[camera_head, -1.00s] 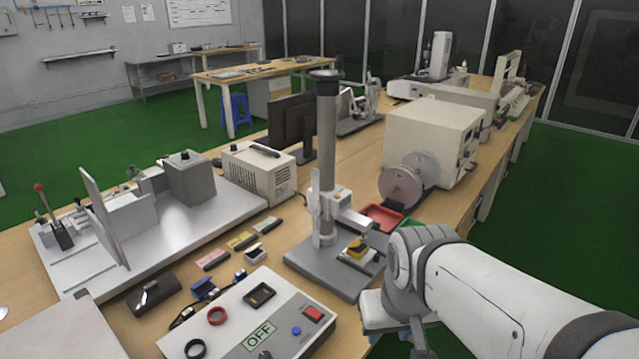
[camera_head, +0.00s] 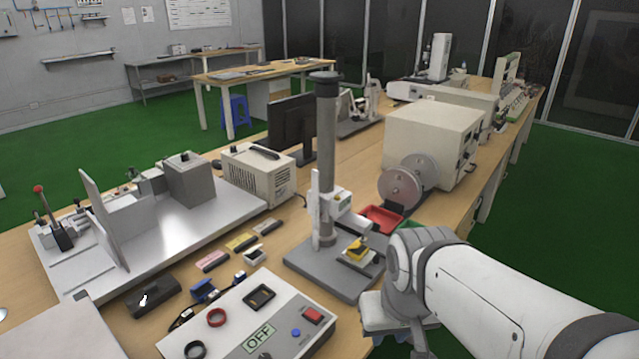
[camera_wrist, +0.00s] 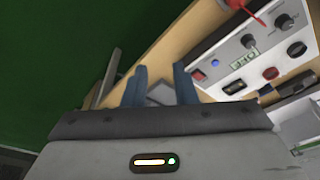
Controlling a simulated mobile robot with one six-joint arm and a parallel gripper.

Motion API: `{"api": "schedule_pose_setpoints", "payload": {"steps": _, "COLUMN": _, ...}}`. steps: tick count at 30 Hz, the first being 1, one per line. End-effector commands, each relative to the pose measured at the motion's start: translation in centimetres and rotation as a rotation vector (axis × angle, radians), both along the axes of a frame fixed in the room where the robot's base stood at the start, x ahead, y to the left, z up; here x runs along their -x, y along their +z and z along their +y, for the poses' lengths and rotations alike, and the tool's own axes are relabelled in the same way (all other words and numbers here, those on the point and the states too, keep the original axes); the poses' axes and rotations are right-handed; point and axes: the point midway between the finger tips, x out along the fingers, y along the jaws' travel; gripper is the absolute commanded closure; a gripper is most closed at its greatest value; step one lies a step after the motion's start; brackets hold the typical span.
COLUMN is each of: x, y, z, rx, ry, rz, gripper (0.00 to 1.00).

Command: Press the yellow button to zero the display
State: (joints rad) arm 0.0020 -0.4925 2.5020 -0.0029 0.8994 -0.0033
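My gripper (camera_wrist: 159,88) shows in the wrist view with its two blue-grey fingers apart and nothing held; a grey surface shows between them. In the head view its fingers are hidden or below the frame, under my arm at the lower right. A small yellow part (camera_head: 357,248) sits low on the grey test stand (camera_head: 325,268), left of my arm. I cannot tell whether it is the button. A grey-white unit (camera_head: 340,204) is on the stand's column; no readable display shows on it.
A control box (camera_head: 235,318) marked OFF, with a blue button and red switch, lies in front of the stand; it also shows in the wrist view (camera_wrist: 225,65). A red tray (camera_head: 381,219) and a beige machine (camera_head: 432,135) stand behind. Green floor is clear at right.

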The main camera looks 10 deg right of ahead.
Motion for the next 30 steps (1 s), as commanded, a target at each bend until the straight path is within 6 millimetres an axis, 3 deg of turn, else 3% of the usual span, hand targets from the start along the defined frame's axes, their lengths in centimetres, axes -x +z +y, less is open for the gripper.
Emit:
{"api": "schedule_pose_setpoints", "payload": {"steps": 9, "x": 0.0, "y": 0.0, "z": 0.0, "rx": 0.0, "ry": 0.0, "rz": 0.0, "gripper": 1.0}}
{"api": "schedule_pose_setpoints", "payload": {"steps": 30, "x": 0.0, "y": 0.0, "z": 0.0, "rx": 0.0, "ry": 0.0, "rz": 0.0, "gripper": 1.0}}
